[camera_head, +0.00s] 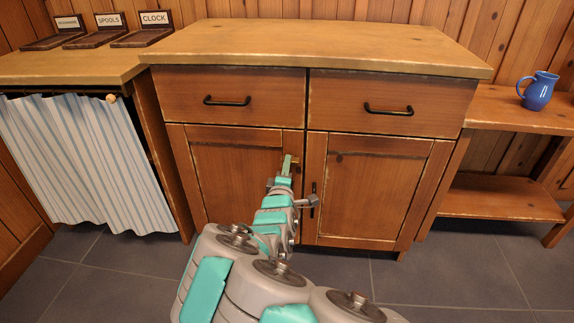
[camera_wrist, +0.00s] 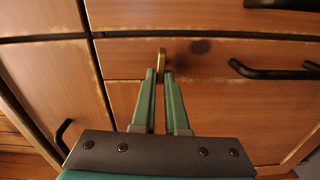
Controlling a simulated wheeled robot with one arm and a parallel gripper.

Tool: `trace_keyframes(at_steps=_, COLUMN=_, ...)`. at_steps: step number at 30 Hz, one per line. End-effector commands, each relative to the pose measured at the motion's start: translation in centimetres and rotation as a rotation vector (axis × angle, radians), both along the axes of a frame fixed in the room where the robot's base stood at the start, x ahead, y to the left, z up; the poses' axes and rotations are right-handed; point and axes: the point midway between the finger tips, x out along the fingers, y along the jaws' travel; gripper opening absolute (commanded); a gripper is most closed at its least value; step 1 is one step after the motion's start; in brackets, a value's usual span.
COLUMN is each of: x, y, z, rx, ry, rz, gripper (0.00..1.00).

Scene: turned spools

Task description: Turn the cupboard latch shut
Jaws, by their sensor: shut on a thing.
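The cupboard latch is a small brass piece (camera_wrist: 162,57) on the upper part of the left door (camera_head: 232,170), close to the seam between the two doors. My gripper (camera_head: 288,163) reaches the door there. In the wrist view its two green fingers (camera_wrist: 161,76) are closed around the latch, one on each side. The outer end of the latch shows just past the fingertips, and the rest is hidden between them. I cannot tell exactly how far the latch is turned. Both doors look closed.
Black handles sit on the left drawer (camera_head: 227,101), the right drawer (camera_head: 388,109) and the right door (camera_head: 313,200). A blue jug (camera_head: 538,91) stands on the right shelf. Labelled stands, one reading CLOCK (camera_head: 155,18), are on the left counter above a striped curtain (camera_head: 85,160). The cupboard top is clear.

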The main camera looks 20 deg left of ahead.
Motion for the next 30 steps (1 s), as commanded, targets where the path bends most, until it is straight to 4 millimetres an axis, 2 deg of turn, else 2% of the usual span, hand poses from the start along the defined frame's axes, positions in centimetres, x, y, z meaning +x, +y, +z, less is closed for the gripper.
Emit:
trace_keyframes(at_steps=9, x=-0.03, y=0.07, z=-0.18, rx=-0.099, ry=-0.022, rz=0.001, gripper=0.0)
trace_keyframes(at_steps=24, x=-0.04, y=0.09, z=-0.22, rx=-0.112, ry=-0.025, rz=0.002, gripper=0.0)
trace_keyframes(at_steps=25, x=-0.04, y=0.09, z=-0.22, rx=-0.112, ry=-0.025, rz=0.002, gripper=0.14)
trace_keyframes(at_steps=30, x=-0.03, y=0.07, z=-0.19, rx=-0.111, ry=-0.025, rz=0.001, gripper=0.34)
